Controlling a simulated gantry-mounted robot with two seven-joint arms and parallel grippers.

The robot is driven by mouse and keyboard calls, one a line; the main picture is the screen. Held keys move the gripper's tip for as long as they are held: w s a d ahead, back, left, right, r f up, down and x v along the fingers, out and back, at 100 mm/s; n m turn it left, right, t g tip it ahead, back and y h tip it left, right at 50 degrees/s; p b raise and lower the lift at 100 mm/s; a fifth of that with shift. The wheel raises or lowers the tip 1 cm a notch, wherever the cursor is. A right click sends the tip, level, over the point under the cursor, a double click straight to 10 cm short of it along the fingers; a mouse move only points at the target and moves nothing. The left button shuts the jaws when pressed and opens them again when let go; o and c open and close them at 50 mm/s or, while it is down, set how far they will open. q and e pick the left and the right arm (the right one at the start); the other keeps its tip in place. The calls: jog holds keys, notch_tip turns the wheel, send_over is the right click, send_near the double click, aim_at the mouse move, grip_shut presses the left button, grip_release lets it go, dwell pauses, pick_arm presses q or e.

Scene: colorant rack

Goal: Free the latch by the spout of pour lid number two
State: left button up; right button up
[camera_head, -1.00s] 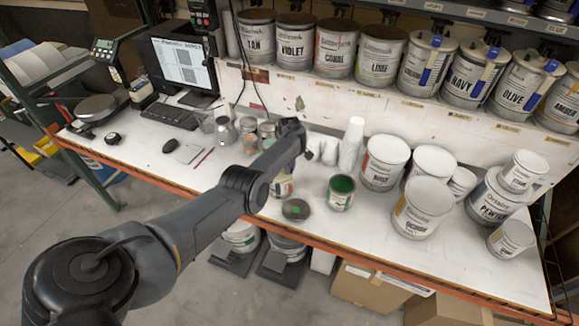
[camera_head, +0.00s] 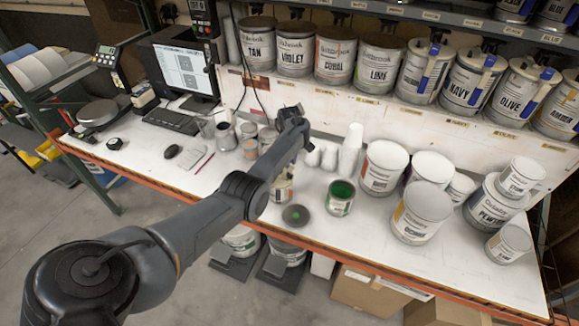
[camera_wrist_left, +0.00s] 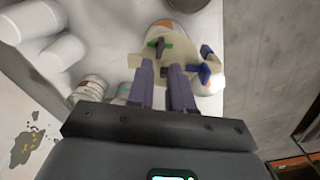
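In the left wrist view, a can with a beige pour lid (camera_wrist_left: 187,56) lies just beyond my left gripper (camera_wrist_left: 163,68). The lid carries a dark knob (camera_wrist_left: 157,44) with green beside it, and a blue latch piece (camera_wrist_left: 209,64) at its right edge. The two purple-grey fingers are apart and reach over the lid. A small dark part shows between their tips; I cannot tell whether they touch it. In the head view, my left wrist (camera_head: 293,128) hangs above a small can (camera_head: 283,190), hiding part of it. No number is readable on the lid. My right gripper is out of view.
An open can of green paint (camera_head: 341,198) and a dark round disc (camera_head: 295,215) stand near the bench's front edge. White cans crowd the right. Small metal containers (camera_head: 226,136) stand left of the arm. Labelled cans fill the shelf behind.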

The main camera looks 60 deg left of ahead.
pick_arm(q)
jog(key=shift+r, duration=1.95)
jog(key=shift+f, duration=0.1)
jog(key=s+d+f+m+y+p, duration=0.1)
jog(key=s+d+f+m, duration=0.25)
jog(key=d, duration=0.35)
jog(key=s+d+f+m+t+y+p, duration=0.1)
jog(key=s+d+f+m, duration=0.1)
jog(key=d+m, duration=0.35)
jog(key=s+d+f+m+y+p, duration=0.1)
jog(key=s+d+f+m, duration=0.25)
jog(key=d, duration=0.45)
jog(key=s+d+r+m+t+h, duration=0.1)
jog(key=s+d+r+m, duration=0.2)
jog(key=s+d, duration=0.2)
jog(key=s+d+r+m+h+p, duration=0.1)
jog(key=s+d+r+m, duration=0.2)
jog(key=s+d, duration=0.3)
jog(key=s+d+r+m+t+h, duration=0.1)
jog(key=s+d+r+m, duration=0.2)
jog(key=s+d, duration=0.3)
jog(key=d, duration=0.4)
jog(key=shift+t, duration=0.3)
